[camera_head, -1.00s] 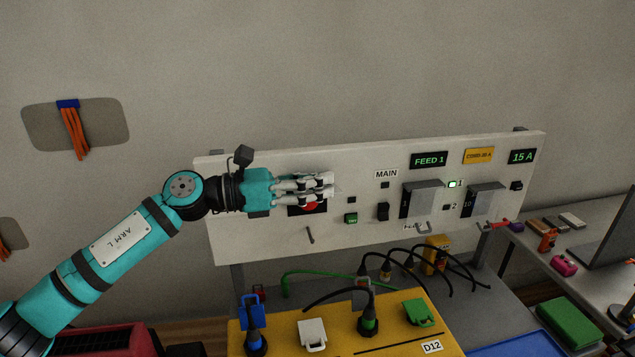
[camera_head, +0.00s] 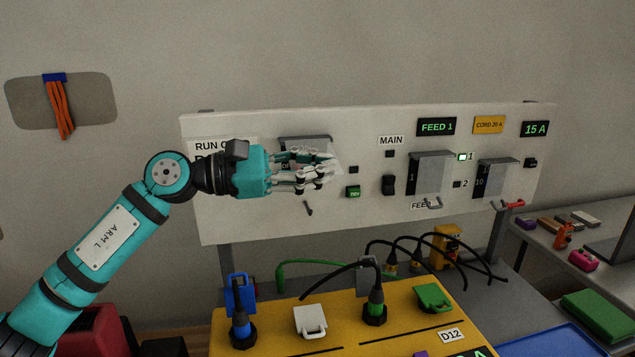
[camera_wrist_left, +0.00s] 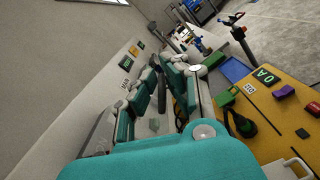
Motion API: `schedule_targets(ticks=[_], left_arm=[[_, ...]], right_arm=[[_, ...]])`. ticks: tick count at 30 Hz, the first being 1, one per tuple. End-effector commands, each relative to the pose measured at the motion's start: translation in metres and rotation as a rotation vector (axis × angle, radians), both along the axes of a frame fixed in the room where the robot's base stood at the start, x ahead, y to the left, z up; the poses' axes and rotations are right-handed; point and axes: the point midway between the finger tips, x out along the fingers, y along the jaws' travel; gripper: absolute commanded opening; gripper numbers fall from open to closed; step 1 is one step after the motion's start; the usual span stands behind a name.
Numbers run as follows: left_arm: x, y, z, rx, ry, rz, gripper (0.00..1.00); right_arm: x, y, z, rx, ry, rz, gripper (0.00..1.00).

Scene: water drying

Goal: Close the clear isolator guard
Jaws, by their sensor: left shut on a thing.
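My left gripper (camera_head: 331,168) is in front of the left part of the white panel (camera_head: 250,215), across the isolator's dark plate (camera_head: 305,141). Its fingers are shut on the clear guard (camera_head: 340,167), which shows only as a faint see-through piece at the fingertips. The upper edge of the dark plate shows above the fingers; the isolator's middle is hidden behind them. I cannot tell how far the guard stands from the panel. The left wrist view shows the teal and grey fingers (camera_wrist_left: 168,88) along the panel face. My right gripper is not in view.
To the right on the panel are a green button (camera_head: 353,192), a black switch (camera_head: 389,185) and two grey covers (camera_head: 433,172) (camera_head: 497,177). Below stands a yellow box (camera_head: 275,330) with plugs and black cables. Wall space above the panel is clear.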

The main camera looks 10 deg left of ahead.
Motion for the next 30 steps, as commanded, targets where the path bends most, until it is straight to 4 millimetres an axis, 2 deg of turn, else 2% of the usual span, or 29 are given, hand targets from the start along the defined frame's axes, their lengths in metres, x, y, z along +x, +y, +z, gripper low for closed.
schedule_targets(ticks=[1, 6, 20, 21, 25, 30], left_arm=[[-0.0010, -0.0013, -0.0088, 0.008, -0.011, -0.006, 0.00], [-0.0004, -0.0010, -0.0106, 0.023, -0.048, -0.006, 0.00], [-0.0002, -0.0009, -0.0096, 0.026, -0.059, -0.006, 0.00], [-0.0002, -0.0009, -0.0095, 0.025, -0.059, -0.005, 0.14], [0.0000, -0.0006, -0.0090, 0.025, -0.060, -0.004, 0.31], [0.0004, -0.0003, -0.0084, 0.024, -0.062, -0.003, 0.31]], right_arm=[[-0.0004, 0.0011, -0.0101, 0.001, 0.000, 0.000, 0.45], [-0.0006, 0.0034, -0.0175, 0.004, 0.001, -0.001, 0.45], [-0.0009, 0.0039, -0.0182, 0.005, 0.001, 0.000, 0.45], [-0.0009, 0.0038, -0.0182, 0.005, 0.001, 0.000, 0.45], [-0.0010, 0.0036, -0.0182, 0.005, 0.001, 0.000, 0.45], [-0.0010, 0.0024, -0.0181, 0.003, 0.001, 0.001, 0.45]])
